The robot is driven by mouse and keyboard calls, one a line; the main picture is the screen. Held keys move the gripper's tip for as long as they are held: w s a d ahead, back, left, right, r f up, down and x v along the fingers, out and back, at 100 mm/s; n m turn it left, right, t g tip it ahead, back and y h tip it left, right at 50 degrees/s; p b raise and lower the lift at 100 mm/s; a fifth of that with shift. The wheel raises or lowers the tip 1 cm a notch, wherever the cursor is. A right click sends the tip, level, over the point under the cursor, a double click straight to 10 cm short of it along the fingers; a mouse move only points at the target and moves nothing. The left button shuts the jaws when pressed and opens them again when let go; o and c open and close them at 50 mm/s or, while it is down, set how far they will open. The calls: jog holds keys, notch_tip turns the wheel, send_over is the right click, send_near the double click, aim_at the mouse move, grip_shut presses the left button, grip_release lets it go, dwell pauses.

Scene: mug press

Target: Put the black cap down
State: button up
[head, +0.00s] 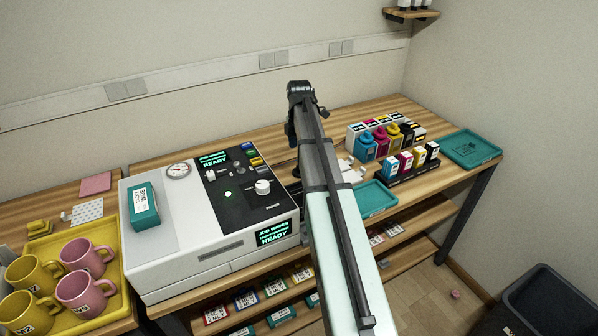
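My arm reaches over the bench to the right of the white press, and its dark wrist (300,92) is at the top. My gripper is mostly hidden behind the arm, so its fingers and anything between them do not show clearly. I cannot make out the black cap. Several ink bottles stand at the back right, among them a cyan bottle (366,146), a magenta bottle (381,140), a yellow bottle (394,136) and a black bottle (407,134).
The white press (160,254) is left of my arm, with a teal box (143,206) on top. A small teal tray (377,197) lies right of the arm, near small cartridges (405,163). Another teal tray (470,148) is at the right end. Mugs stand in a yellow tray (121,300).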

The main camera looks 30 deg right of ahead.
jog(key=shift+f, duration=4.2)
jog(key=c, duration=1.2)
jog(key=shift+r, duration=0.1)
